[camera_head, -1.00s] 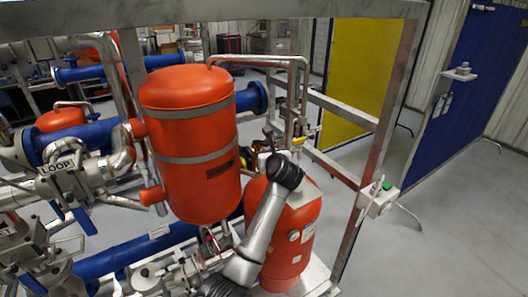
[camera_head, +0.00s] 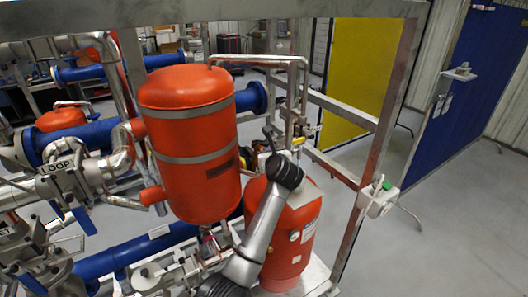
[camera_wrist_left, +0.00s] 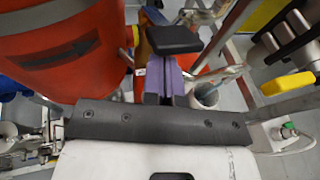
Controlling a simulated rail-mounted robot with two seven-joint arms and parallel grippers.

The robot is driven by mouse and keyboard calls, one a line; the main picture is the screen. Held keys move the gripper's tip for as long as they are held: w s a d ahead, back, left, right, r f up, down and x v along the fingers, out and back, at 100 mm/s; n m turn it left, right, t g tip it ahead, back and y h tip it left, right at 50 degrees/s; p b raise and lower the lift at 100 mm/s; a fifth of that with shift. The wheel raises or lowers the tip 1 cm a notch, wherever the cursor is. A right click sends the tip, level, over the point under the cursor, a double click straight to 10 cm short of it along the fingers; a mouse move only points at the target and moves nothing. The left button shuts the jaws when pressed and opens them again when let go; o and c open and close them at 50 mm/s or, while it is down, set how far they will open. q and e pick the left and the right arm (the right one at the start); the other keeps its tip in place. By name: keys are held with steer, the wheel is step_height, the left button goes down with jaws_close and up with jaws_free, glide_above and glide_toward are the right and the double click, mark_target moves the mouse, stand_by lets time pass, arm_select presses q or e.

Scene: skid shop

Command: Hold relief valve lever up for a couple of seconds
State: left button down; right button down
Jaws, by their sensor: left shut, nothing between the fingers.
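A black flat lever end (camera_wrist_left: 173,40), which looks like the relief valve lever, is in the left wrist view just beyond the fingertips. My left gripper (camera_wrist_left: 166,66) has its purple-grey fingers together with nothing between them. The fingers point at the lever end and overlap its lower edge in the picture; I cannot tell whether they touch it. In the head view a small dark lever (camera_head: 268,132) shows by the upright pipes behind the red tank. There my left arm reaches up in front of the lower red vessel, and its gripper is mostly hidden. My right gripper is not in view.
The large red tank (camera_head: 190,140) stands close left of my left arm. The lower red vessel (camera_head: 292,240) is right under it. A yellow valve handle (camera_wrist_left: 288,84) is at the right in the wrist view. A steel frame post (camera_head: 375,160) stands right; open floor lies beyond.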

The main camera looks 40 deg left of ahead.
arm_select(q)
step_height(320, 180, down, 6)
steer(key=b, duration=0.4)
steer(key=shift+d, duration=0.15)
stand_by(0.4)
steer(key=shift+d, duration=0.1)
steer(key=s+d, duration=0.2)
steer(key=d, duration=0.6)
steer(key=shift+s+d+p, duration=0.25)
steer(key=shift+s+p, duration=0.05)
stand_by(0.5)
stand_by(0.5)
